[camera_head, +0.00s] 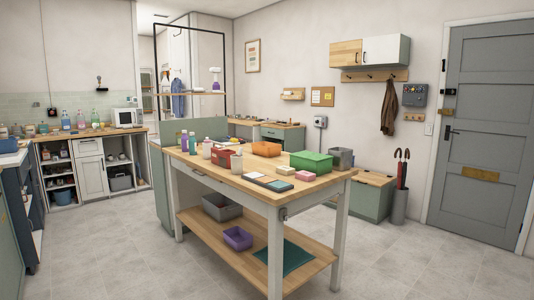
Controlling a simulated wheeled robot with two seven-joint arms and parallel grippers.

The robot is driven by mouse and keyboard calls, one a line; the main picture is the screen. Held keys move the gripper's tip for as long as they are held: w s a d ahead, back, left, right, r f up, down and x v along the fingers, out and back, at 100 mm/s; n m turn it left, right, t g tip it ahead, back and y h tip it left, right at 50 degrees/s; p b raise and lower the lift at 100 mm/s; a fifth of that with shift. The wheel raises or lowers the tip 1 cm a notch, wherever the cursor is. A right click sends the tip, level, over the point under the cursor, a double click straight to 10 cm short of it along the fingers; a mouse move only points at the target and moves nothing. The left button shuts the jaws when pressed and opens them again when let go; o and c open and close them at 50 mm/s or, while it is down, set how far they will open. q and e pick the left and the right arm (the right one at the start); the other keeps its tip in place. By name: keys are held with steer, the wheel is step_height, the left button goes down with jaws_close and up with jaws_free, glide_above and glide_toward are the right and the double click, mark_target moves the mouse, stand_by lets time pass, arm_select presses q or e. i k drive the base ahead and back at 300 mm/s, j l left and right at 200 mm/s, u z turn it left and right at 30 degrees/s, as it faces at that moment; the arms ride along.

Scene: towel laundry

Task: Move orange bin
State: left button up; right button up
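An orange bin (267,149) sits on the top of the wooden worktable (228,181), towards its far edge. It stands behind and left of a green box (311,161). Its inside cannot be made out at this size. Neither of my grippers shows in the head view.
The tabletop also holds a red container (222,156), several bottles, a grey bin (340,157) and a dark flat tray (268,182). A grey bin (222,207) and a purple bin (237,238) sit on the lower shelf. Tiled floor (410,255) is clear to the right.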

mark_target(265, 149)
steer(key=i+z, duration=0.25)
steer(key=i, duration=0.15)
steer(key=i+l+z, duration=0.2)
steer(key=i+z, duration=0.15)
steer(key=i, duration=0.15)
steer(key=i+z, duration=0.3)
steer(key=i, duration=0.25)
steer(key=i+z, duration=0.35)
steer(key=i, duration=0.15)
steer(key=i+u, duration=0.4)
steer(key=i, duration=1.35)
steer(key=i+l+z, duration=0.1)
steer(key=i+z, duration=0.15)
steer(key=i, duration=1.25)
steer(key=i+j+u, duration=0.15)
steer(key=i+u, duration=0.65)
steer(key=u, duration=0.15)
steer(key=i+l+u, duration=0.2)
steer(key=i+u, duration=0.25)
steer(key=i+j+u, duration=0.25)
steer(key=i+u, duration=0.65)
steer(key=i, duration=0.15)
steer(key=i+u, duration=0.5)
steer(key=i+l, duration=0.05)
